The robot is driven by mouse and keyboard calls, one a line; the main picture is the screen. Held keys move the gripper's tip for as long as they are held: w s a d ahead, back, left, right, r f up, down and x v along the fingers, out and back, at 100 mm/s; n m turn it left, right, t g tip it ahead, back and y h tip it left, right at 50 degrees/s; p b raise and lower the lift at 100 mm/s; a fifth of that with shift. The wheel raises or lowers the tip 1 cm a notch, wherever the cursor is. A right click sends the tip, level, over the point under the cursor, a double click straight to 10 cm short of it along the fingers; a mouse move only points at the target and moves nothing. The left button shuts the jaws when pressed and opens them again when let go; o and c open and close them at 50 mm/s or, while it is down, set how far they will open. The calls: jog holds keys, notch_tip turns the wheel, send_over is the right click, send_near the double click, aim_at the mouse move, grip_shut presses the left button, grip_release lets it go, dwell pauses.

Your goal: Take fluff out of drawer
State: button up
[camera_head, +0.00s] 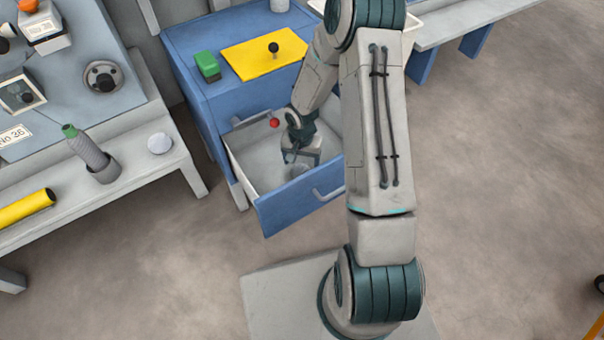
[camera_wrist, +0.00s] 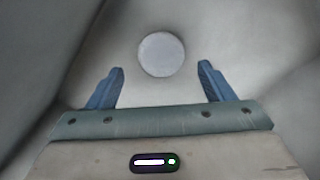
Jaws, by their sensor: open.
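The blue-fronted drawer (camera_head: 290,205) is pulled out of the blue cabinet (camera_head: 190,60), and its pale inside shows. A round grey-white thing, seemingly the fluff (camera_head: 299,171), lies on the drawer floor. In the wrist view the fluff (camera_wrist: 161,55) sits ahead of my gripper, centred between the lines of its two blue fingers. My gripper (camera_wrist: 160,84) is open and empty. In the head view my gripper (camera_head: 301,158) is inside the drawer, close to the fluff, and hides part of the drawer.
The drawer walls stand close around my gripper. A red knob (camera_head: 275,123) is near the drawer's back edge. A green block (camera_head: 207,66) and a yellow plate (camera_head: 262,55) lie on the cabinet top. A workbench (camera_head: 135,190) with a white ball (camera_head: 159,143) stands left.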

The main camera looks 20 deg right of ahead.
aim_at(301, 168)
notch_tip(301, 168, down, 5)
jog(key=shift+a+f+b, duration=0.1)
jog(key=shift+b, duration=1.15)
jog(key=shift+c, duration=0.3)
jog(key=c, duration=1)
